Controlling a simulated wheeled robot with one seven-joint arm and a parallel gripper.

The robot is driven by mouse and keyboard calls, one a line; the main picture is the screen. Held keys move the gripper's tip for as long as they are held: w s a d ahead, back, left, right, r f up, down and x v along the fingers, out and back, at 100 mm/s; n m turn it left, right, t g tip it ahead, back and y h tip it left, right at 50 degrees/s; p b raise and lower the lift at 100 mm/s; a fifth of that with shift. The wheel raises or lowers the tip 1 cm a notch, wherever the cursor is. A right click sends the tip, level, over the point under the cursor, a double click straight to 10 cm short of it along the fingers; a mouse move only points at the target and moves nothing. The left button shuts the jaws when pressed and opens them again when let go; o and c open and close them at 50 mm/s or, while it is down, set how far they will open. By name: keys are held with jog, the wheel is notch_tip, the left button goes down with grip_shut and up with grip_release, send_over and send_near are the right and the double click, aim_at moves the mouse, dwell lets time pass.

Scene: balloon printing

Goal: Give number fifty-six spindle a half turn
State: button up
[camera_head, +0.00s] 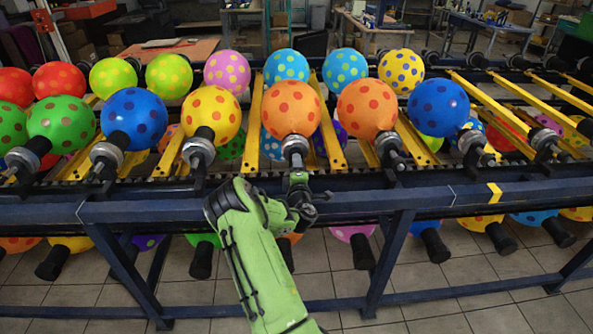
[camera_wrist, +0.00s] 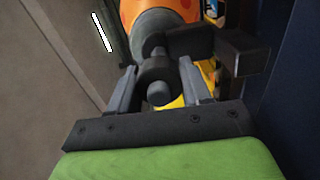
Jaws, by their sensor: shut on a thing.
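My gripper (camera_head: 298,182) is at the front of the rack, below the middle orange balloon (camera_head: 291,108) with red dots. In the wrist view its two grey fingers (camera_wrist: 158,84) are on either side of a dark round spindle end (camera_wrist: 157,94), shut on it. The grey spindle collar (camera_head: 295,147) shows just above my gripper in the head view. The orange balloon (camera_wrist: 158,12) is at the top of the wrist view, beyond the spindle. I cannot read any spindle number, so I cannot tell which one is fifty-six.
Neighbouring spindles carry a yellow balloon (camera_head: 211,113) to the left and another orange balloon (camera_head: 366,109) to the right. A dark blue rail (camera_head: 420,200) runs along the rack's front. More balloons hang below. Tiled floor (camera_head: 420,270) is open in front.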

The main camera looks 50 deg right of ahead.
jog(key=shift+m, duration=0.7)
jog(key=o, duration=1)
jog(key=b+v, duration=1.2)
jog(key=v, duration=0.3)
jog(key=shift+s+a, duration=0.3)
